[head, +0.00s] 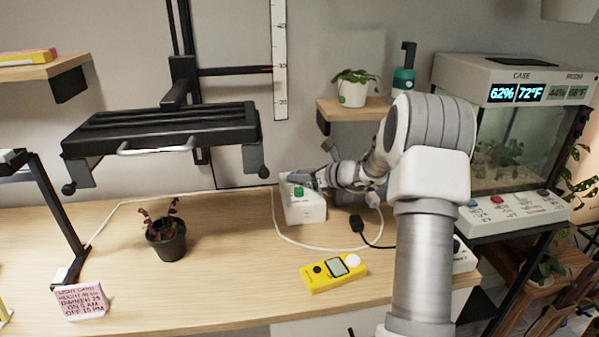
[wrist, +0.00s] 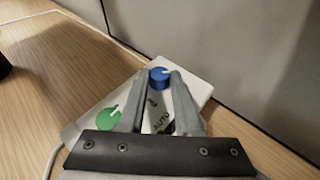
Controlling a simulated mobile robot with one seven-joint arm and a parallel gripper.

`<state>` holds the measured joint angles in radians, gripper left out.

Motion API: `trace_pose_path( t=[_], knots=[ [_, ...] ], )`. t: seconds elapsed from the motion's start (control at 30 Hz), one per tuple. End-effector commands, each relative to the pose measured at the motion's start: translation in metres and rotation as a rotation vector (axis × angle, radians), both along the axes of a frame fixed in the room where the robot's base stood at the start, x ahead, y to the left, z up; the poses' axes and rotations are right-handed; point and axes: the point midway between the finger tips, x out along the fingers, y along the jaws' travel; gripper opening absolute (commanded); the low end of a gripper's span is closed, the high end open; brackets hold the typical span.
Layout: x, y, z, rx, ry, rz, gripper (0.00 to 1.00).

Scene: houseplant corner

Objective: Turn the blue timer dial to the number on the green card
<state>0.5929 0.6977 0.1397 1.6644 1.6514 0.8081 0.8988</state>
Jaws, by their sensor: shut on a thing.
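The white timer box (head: 310,213) stands on the wooden desk near the wall. In the wrist view, the timer box (wrist: 195,92) fills the middle, with a blue dial (wrist: 159,75) at its far end and a green dial (wrist: 109,117) nearer on the left. The blue dial has a pale pointer mark. My gripper (wrist: 160,80) has its two fingers on either side of the blue dial, shut on it. In the head view, my gripper (head: 300,178) is over the box's back end and hides the blue dial. The green dial (head: 299,191) shows there. I see no green card.
A yellow meter (head: 333,273) lies in front of the box. A potted red plant (head: 167,240) stands to the left, and a pink note card (head: 82,302) stands at the front left. White and black cables run around the box. A glass case (head: 520,130) stands at right.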

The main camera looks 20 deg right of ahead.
Motion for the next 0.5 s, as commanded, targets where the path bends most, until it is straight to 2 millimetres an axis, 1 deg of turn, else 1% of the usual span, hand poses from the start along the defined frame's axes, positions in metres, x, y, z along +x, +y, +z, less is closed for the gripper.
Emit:
trace_pose_path(
  t=[0.03,0.1,0.5],
  knots=[
    [0.0001,-0.0014,0.0050,0.002,0.003,0.024,0.00],
    [0.0007,-0.0024,0.0059,0.003,0.003,0.068,0.00],
    [0.0048,-0.0067,0.0022,0.001,0.002,0.361,0.00]
  ],
)
